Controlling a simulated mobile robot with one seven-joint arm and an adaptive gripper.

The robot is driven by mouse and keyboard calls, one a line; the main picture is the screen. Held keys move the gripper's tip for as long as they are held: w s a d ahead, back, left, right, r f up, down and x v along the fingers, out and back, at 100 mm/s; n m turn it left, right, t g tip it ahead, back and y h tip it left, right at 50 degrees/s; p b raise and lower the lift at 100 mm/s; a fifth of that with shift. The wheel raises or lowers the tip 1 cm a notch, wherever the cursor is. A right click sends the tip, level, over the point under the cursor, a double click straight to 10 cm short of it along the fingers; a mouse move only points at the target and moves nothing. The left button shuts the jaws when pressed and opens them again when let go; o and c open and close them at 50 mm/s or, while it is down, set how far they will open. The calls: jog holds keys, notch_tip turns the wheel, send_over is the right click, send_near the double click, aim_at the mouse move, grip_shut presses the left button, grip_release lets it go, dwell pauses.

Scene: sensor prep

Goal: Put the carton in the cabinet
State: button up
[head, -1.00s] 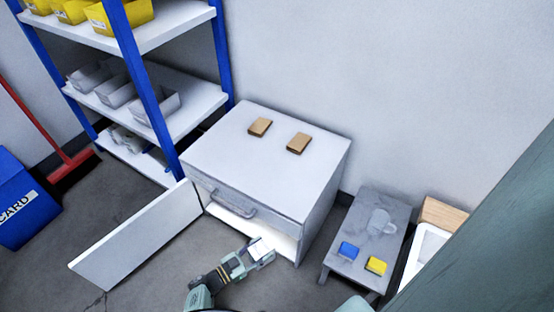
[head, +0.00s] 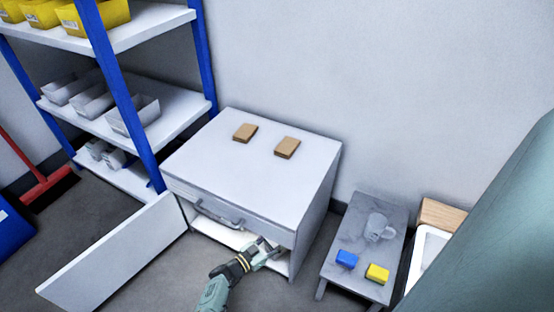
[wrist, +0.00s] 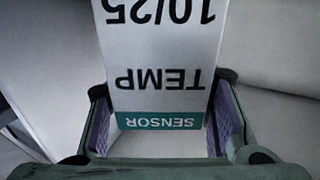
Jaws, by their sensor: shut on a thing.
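The carton (wrist: 160,50) is white with a teal band reading SENSOR and the words TEMP and 10/25, upside down in the wrist view. My gripper (wrist: 162,118) is shut on it, with a purple-padded finger on each side. In the head view my gripper (head: 266,250) reaches into the low front opening of the white cabinet (head: 250,160), below its drawer. The carton is mostly hidden there by the drawer front and my gripper. The cabinet's door (head: 115,250) stands wide open to the left. I cannot tell whether the carton touches the cabinet floor.
Two brown boxes (head: 245,133) (head: 287,148) lie on the cabinet top. A low grey table (head: 350,220) at right holds a mug (head: 378,227), a blue block (head: 347,259) and a yellow block (head: 377,273). A blue-post shelf (head: 150,130) stands at left.

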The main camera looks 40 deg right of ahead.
jog(key=shift+f, duration=0.55)
jog(key=o, duration=1.2)
jog(key=shift+r, duration=0.2)
jog(key=shift+a, duration=0.3)
jog(key=a+p, duration=0.2)
jog(key=a, duration=0.9)
jog(key=shift+a+p, duration=0.25)
jog(key=shift+p, duration=0.05)
